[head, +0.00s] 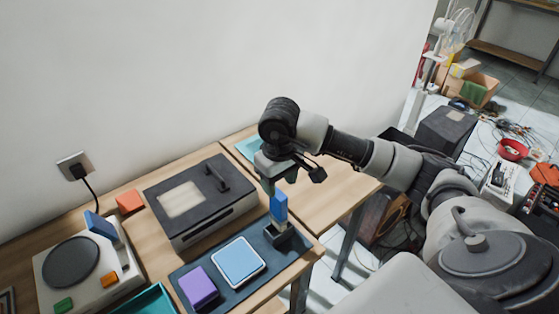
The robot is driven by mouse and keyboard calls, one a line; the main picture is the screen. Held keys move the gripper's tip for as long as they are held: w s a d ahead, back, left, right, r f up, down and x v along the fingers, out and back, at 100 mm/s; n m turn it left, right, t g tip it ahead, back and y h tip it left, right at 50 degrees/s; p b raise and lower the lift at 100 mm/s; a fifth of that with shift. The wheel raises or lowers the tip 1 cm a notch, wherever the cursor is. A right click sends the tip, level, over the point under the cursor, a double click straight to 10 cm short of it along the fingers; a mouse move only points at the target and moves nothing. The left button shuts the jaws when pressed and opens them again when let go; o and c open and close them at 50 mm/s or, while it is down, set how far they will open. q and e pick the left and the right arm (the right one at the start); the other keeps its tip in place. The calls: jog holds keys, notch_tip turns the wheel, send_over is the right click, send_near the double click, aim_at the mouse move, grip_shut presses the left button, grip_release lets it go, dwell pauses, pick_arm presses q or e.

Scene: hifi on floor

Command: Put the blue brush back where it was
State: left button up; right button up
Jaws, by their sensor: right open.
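The blue brush (279,206) stands upright, its lower end at a small dark holder (287,240) on the right end of a dark mat (222,277). I cannot tell how deep it sits in the holder. My right gripper (292,181) is just above the brush, pointing down, with its fingers spread apart. One finger is close to the top of the brush; I cannot tell whether they touch. My left gripper is not in view.
The mat also bears a light blue square (239,260) and a purple block (198,287). Behind it is a dark-topped box (201,197). A turntable (70,263), an orange block (130,201) and a teal tray (150,303) are at left. The table (330,196) is clear at right.

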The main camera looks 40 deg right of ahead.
notch_tip(320, 180, up, 8)
jog(key=b, duration=0.1)
jog(key=shift+f, duration=0.2)
dwell(0.4)
